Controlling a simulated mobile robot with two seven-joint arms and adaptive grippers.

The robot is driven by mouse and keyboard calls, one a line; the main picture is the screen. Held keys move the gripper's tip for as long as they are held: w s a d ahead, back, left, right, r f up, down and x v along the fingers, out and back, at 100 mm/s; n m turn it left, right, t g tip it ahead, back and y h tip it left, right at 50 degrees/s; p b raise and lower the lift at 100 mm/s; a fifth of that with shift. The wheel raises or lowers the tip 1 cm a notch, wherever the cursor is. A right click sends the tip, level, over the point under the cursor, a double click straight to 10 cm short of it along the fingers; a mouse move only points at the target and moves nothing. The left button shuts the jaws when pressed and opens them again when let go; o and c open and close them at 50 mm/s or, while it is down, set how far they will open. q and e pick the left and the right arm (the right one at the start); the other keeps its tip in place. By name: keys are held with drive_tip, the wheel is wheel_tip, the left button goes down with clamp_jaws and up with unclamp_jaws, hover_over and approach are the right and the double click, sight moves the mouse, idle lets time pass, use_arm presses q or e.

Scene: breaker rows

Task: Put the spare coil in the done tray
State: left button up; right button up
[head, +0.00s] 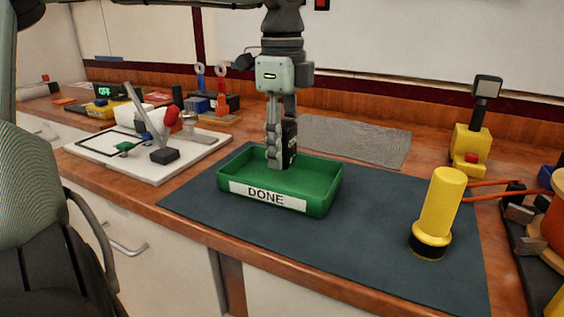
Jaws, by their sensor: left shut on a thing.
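The green done tray (322,203), with a white DONE label on its front, sits on the dark mat. My left gripper (280,158) points straight down over the tray, with its fingertips inside the rim. It is shut on a small black block with pale marks (290,143), which I take to be the spare coil. The block is upright and low over the tray floor; I cannot tell whether it touches it. The fingers partly hide the block. My right gripper is not in view.
A yellow cylinder (440,205) stands on the mat (370,235) right of the tray. A grey cloth (355,140) lies behind. A white board (170,165) with a small lamp and parts lies at left. A yellow block with a black top (470,142) stands at back right.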

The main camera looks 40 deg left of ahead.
use_arm(q)
wheel_tip(320, 180, down, 4)
drive_tip(key=shift+r, duration=0.25)
drive_tip(key=shift+f, duration=0.1)
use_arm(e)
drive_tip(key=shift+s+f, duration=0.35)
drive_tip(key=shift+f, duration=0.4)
use_arm(q)
drive_tip(key=shift+f, duration=0.15)
drive_tip(key=o, duration=1.3)
drive_tip(key=shift+c, duration=0.2)
drive_tip(key=shift+o, duration=0.4)
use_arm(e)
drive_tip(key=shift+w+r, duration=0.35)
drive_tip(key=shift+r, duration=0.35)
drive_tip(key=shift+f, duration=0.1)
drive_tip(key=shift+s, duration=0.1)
